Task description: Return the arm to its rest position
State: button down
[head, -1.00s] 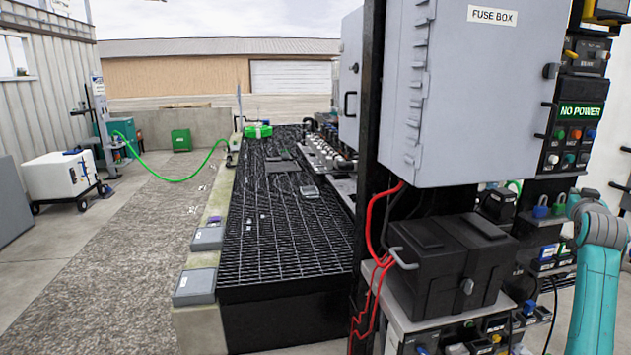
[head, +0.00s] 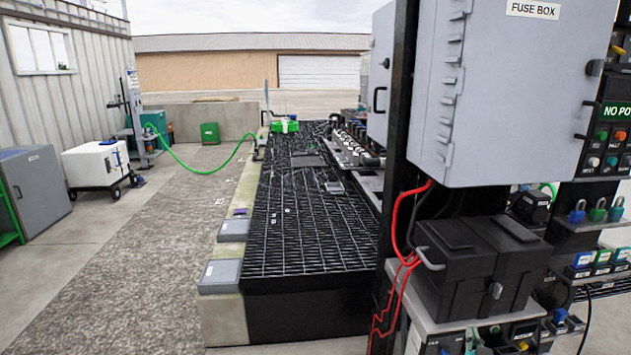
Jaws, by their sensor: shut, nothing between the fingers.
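My gripper is not in the head view, and no part of my arm shows there now. The task names no object besides the arm. The grey fuse box (head: 510,110) hangs on a black post at the right, with its door shut. A black panel reading "NO PO", cut off by the picture's edge (head: 612,110), is beside it.
A black lidded case (head: 470,270) with red cables stands on a shelf below the fuse box. A black grated platform (head: 310,230) with a concrete edge (head: 225,315) runs away from me. A white wheeled box (head: 95,165) stands left. The gravel strip (head: 150,240) is mostly clear.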

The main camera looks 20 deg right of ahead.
jog(key=s+a+f+n+t+y, duration=0.1)
jog(key=s+a+f+y, duration=0.15)
jog(key=s+a, duration=0.4)
jog(key=s+a+f+n+y, duration=0.1)
jog(key=s+a+f, duration=0.3)
jog(key=a, duration=0.6)
jog(key=s+a+f+n+t+y, duration=0.1)
jog(key=s+a+f, duration=0.3)
jog(key=a, duration=0.5)
jog(key=s+a+r+n+y, duration=0.1)
jog(key=s+a+r+y, duration=0.1)
jog(key=s, duration=0.6)
jog(key=s+a+r+n+y, duration=0.1)
jog(key=s+a+r+n, duration=0.1)
jog(key=s+a+r, duration=0.2)
jog(key=s+a+r+n+y, duration=0.1)
jog(key=s+a+r+y, duration=0.1)
jog(key=s+a, duration=0.5)
jog(key=s+r, duration=0.1)
jog(key=s, duration=0.4)
jog(key=shift+s+r+g+y, duration=0.3)
jog(key=shift+s+r+y, duration=0.05)
jog(key=shift+r, duration=0.05)
